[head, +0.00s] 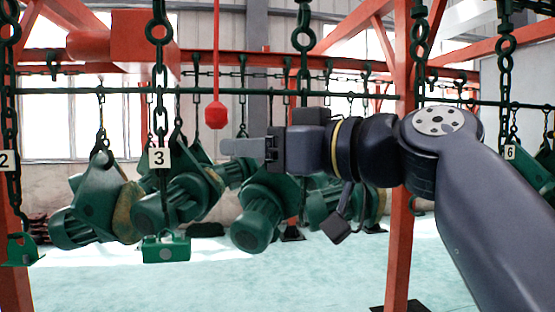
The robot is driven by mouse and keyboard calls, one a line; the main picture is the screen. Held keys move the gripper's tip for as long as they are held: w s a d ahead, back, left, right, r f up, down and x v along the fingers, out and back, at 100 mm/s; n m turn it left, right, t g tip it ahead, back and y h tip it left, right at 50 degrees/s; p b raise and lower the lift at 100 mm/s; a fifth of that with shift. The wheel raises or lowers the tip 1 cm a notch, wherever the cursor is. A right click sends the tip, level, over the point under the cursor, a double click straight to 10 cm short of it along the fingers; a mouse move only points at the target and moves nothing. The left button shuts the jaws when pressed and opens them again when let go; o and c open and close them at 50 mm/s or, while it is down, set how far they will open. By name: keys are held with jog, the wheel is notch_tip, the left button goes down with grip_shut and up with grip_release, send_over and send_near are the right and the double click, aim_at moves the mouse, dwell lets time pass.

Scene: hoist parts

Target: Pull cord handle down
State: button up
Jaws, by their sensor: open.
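The cord handle is a red knob (215,115) on a thin red cord (216,50) that hangs straight down from above, left of the picture's middle. My gripper (224,147) reaches in from the right, with its fingers pointing left. It is open, and I see nothing held in it. The fingertips are a little below the red knob in the picture, with a small gap between them. The fingers overlap edge-on, so the room between them is hidden. I cannot tell the depth between fingertips and knob.
Green hoists (185,200) hang on chains from a dark green rail (100,91) behind my gripper. A number 3 tag (159,158) hangs on a heavy chain left of the knob, above a green block (166,248). A red post (401,240) stands behind my arm. The pale floor (240,285) is mostly clear.

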jog(key=shift+b+v, duration=0.35)
jog(key=shift+v, duration=1.4)
jog(key=shift+w+a, duration=0.1)
jog(key=shift+a, duration=0.05)
jog(key=p+x, duration=0.4)
jog(key=x, duration=0.6)
jog(key=shift+a, duration=0.25)
